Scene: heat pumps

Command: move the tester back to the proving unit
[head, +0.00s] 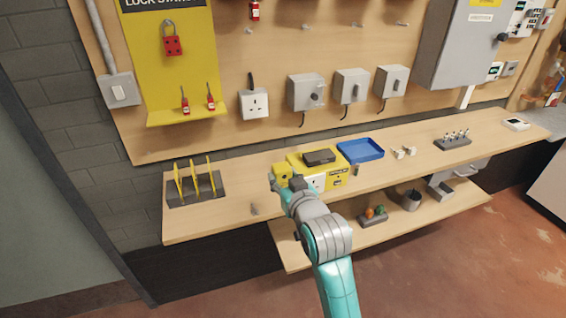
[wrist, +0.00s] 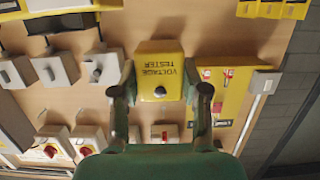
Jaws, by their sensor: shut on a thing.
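The yellow voltage tester (wrist: 160,70) is between the fingers of my gripper (wrist: 160,92), its label upside down in the wrist view. In the head view my gripper (head: 287,183) holds the tester (head: 281,172) above the bench, at the left end of a yellow and white box that looks like the proving unit (head: 336,178). A dark block (head: 319,157) lies on top of that box. I cannot tell whether the tester touches the box. My gripper partly hides the box's left end.
A blue tray (head: 361,150) sits right of the box on the bench (head: 235,210). A dark rack with yellow upright pieces (head: 196,187) stands at the left. Grey switch boxes (head: 306,92) and a yellow lock board (head: 180,60) are on the wall. The bench between rack and box is mostly clear.

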